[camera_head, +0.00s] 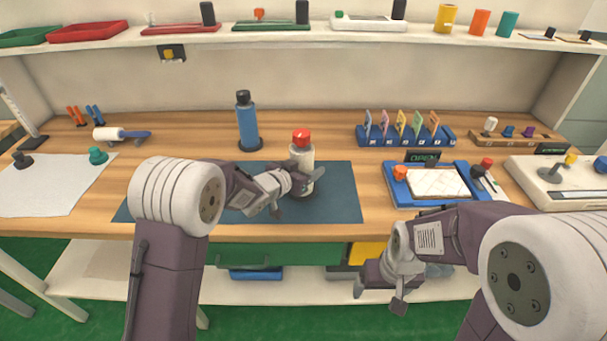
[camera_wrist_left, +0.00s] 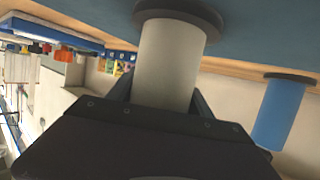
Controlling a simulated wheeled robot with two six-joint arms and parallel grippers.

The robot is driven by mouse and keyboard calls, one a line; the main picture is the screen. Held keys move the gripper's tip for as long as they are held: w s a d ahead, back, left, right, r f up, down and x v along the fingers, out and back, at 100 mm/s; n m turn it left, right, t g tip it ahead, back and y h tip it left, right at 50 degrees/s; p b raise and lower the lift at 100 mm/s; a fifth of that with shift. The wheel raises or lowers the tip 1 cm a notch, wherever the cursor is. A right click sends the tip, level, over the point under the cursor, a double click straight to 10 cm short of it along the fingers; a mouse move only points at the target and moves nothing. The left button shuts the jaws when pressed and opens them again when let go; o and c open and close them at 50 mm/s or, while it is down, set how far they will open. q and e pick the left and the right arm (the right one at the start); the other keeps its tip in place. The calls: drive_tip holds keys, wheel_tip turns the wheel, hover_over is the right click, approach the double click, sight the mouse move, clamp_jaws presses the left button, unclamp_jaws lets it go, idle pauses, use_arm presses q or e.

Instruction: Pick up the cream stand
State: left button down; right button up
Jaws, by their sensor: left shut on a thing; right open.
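The cream stand (camera_head: 302,156) is a pale upright cylinder with a red top and a dark round base, at the dark blue mat in the middle of the table. My left gripper (camera_head: 303,180) is shut around its body. In the left wrist view, which is upside down, the cream body (camera_wrist_left: 168,62) stands between the fingers and its dark base (camera_wrist_left: 180,14) shows at the top, close to the mat. I cannot tell whether the base touches the mat. My right gripper (camera_head: 378,293) is open and empty, low in front of the table's front edge.
A blue stand (camera_head: 248,125) with a dark top is behind left of the cream one. A blue tray (camera_head: 398,192) with a white pad lies right. A blue card rack (camera_head: 380,139) is at the back right. The mat's (camera_head: 340,195) right part is clear.

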sight(307, 135)
use_arm(q)
drive_tip(key=shift+r, duration=0.2)
drive_tip(key=r, duration=0.2)
drive_tip(key=r+p, duration=0.1)
drive_tip(key=r, duration=0.1)
drive_tip(key=shift+s+d+r, duration=0.1)
drive_tip(key=shift+d, duration=0.1)
drive_tip(key=s+d+r+b, duration=0.1)
drive_tip(key=s+d+r, duration=0.5)
drive_tip(key=d, duration=0.3)
drive_tip(key=shift+d+r, duration=0.25)
drive_tip(key=shift+r, duration=0.05)
drive_tip(key=shift+w+a+r+p, duration=0.1)
drive_tip(key=shift+w+a+p, duration=0.85)
drive_tip(key=shift+a+p, duration=0.55)
drive_tip(key=shift+w+a+f+p, duration=0.1)
drive_tip(key=shift+w+a+p, duration=0.9)
drive_tip(key=shift+a+p, duration=0.45)
drive_tip(key=shift+w+a+r+p, duration=0.1)
drive_tip(key=shift+w+a+p, duration=0.85)
drive_tip(key=shift+a+p, duration=0.55)
drive_tip(key=shift+w+a, duration=0.2)
drive_tip(key=shift+a, duration=0.4)
